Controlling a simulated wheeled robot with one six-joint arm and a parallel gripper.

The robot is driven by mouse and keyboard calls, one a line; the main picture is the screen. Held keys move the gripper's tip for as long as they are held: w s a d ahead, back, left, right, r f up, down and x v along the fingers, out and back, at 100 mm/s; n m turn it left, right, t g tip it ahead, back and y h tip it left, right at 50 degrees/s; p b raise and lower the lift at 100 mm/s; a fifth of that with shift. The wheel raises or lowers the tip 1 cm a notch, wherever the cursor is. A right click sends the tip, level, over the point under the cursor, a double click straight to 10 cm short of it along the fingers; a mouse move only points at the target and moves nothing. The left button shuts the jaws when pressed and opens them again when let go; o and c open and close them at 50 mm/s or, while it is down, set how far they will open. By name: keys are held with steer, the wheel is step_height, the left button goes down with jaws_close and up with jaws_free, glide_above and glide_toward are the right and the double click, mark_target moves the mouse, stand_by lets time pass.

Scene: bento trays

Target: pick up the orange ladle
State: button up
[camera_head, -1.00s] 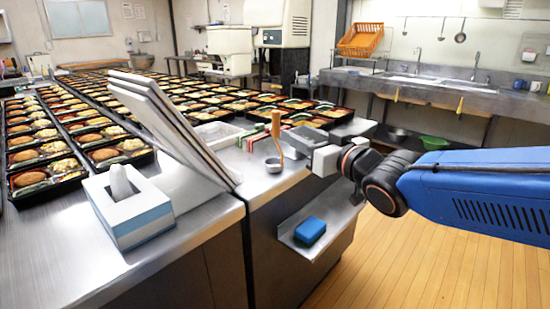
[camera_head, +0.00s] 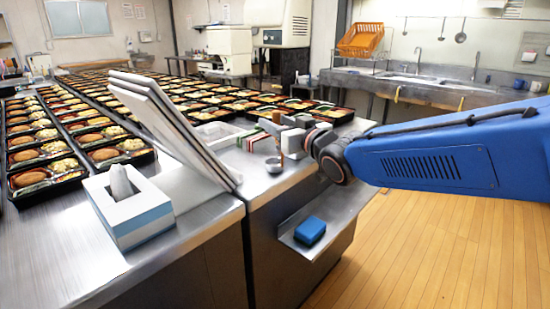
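The orange ladle stands upright near the front edge of the steel counter (camera_head: 212,245). Its small metal bowl (camera_head: 273,167) is at the bottom and its orange handle (camera_head: 276,117) rises from it. My gripper (camera_head: 275,130) reaches in from the right at the height of the upper handle and hides part of it. The fingers are at the handle, but I cannot tell whether they are closed on it or only around it.
Tilted panels (camera_head: 165,125) lean up left of the ladle, and a tissue box (camera_head: 130,208) stands at the front left. Bento trays (camera_head: 40,180) fill the counters behind. A blue sponge (camera_head: 310,230) lies on a low shelf (camera_head: 318,247). The wooden floor at right is clear.

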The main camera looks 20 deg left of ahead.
steer(key=x, duration=0.4)
jaws_close()
